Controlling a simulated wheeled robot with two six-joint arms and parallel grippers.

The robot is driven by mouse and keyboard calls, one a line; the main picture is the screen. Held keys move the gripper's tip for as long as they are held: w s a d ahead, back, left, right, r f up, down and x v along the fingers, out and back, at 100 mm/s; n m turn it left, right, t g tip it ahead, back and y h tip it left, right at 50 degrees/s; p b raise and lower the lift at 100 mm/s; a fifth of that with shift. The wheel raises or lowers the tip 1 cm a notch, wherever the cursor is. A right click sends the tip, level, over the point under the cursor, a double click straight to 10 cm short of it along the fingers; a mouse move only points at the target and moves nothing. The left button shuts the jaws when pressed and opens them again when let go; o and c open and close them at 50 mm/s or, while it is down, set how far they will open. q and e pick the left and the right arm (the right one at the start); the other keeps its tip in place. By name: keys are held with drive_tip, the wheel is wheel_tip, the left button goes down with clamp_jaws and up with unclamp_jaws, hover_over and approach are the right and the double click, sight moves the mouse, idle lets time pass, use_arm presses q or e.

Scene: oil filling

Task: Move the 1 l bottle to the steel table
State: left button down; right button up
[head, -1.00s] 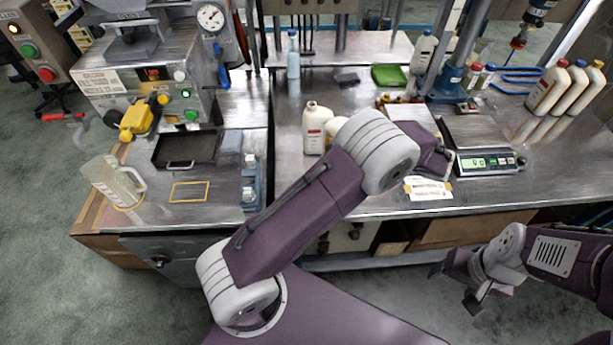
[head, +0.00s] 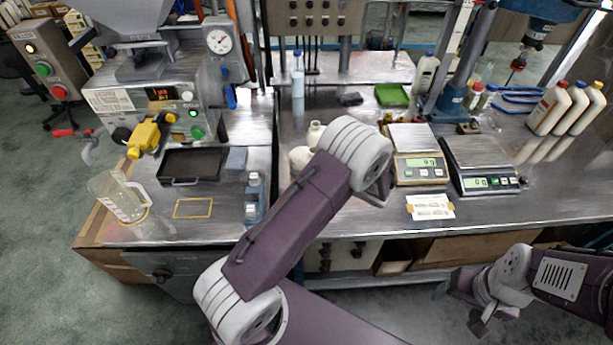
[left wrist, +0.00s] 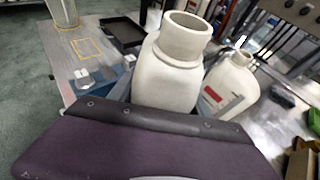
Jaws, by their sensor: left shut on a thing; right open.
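A white open-necked bottle (left wrist: 172,70) stands upright, close in the left wrist view, held in my left gripper (left wrist: 152,118). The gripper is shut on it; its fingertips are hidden. In the head view this bottle (head: 300,157) shows only partly beside my left arm. A second white bottle with a red and black label (left wrist: 230,88) is just behind it to the right; its top (head: 315,131) shows in the head view. A steel-topped table (head: 150,232) is at left, beside a longer steel bench (head: 375,222). My right gripper (head: 468,305) is open and empty in front of the bench.
The left table holds a clear jug (head: 118,196), a black tray (head: 190,165), a yellow outlined rectangle (head: 193,208) and blue bottles (head: 253,195). Two scales (head: 420,168) (head: 484,180) stand on the bench. Three white bottles (head: 568,108) are at far right.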

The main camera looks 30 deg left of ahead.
use_arm(q)
wheel_tip(320, 180, down, 4)
drive_tip(key=shift+r, duration=0.15)
drive_tip(key=shift+f, duration=0.2)
drive_tip(key=shift+c, duration=2.4)
unclamp_jaws()
